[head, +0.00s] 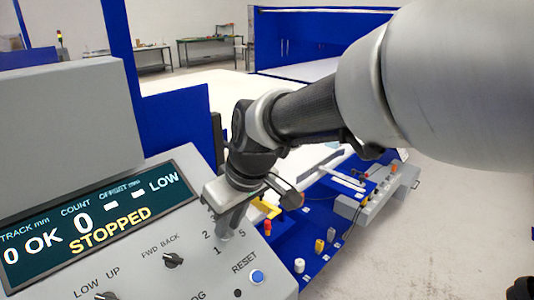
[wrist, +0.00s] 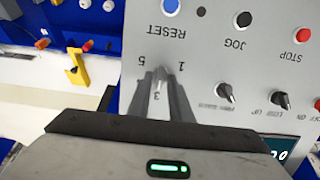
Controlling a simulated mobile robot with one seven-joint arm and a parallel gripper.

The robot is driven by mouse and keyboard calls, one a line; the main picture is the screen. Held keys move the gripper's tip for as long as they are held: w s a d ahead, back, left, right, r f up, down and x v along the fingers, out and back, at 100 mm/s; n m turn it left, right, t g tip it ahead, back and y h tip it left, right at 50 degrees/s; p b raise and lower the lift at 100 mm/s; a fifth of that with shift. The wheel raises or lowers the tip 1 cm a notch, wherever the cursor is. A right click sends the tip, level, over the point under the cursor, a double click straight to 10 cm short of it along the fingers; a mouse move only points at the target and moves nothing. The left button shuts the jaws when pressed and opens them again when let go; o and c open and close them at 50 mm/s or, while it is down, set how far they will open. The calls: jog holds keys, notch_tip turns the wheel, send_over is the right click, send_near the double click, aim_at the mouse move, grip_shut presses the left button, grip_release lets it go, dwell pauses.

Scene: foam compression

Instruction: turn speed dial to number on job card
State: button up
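The speed dial, with numbers printed around it, is on the sloped grey control panel (head: 140,275). My gripper (head: 226,228) points down at it. In the wrist view my gripper's two fingertips (wrist: 159,78) are at the dial, with 5 and 1 printed beyond them and 3 showing between the fingers. The fingers largely cover the dial, so I cannot see its pointer or tell whether they press on it. In the head view 1, 2, 3 and 5 show around the fingers. I see no readable job card.
The display (head: 95,228) reads STOPPED, count 0 and LOW. Close to the dial are the blue RESET button (head: 257,277) and the FWD BACK knob (head: 173,260). The wrist view shows the black JOG button (wrist: 243,19) and red STOP button (wrist: 302,36). A yellow part (wrist: 76,68) lies beyond the panel edge.

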grip_shut()
jog(key=shift+d+f+m, duration=0.1)
jog(key=shift+m, duration=0.2)
jog(key=m, duration=0.4)
jog(key=shift+d+f+g+y, duration=0.1)
jog(key=shift+d+g+y, duration=0.05)
jog(key=shift+g+y, duration=0.15)
jog(key=m, duration=0.3)
jog(key=shift+d+m, duration=0.1)
jog(key=shift+m, duration=0.3)
jog(key=m+y, duration=0.1)
jog(key=m, duration=0.2)
jog(key=shift+d+f, duration=0.1)
jog(key=m+y, duration=0.1)
jog(key=m, duration=0.5)
jog(key=shift+s+d+m+p, duration=0.1)
jog(key=shift+m+p, duration=0.2)
jog(key=shift+m, duration=0.1)
jog(key=m, duration=0.2)
jog(key=m+p, duration=0.1)
jog(key=m, duration=0.2)
jog(key=shift+s+f+t, duration=0.15)
jog(key=shift+t, duration=0.25)
jog(key=shift+m, duration=0.3)
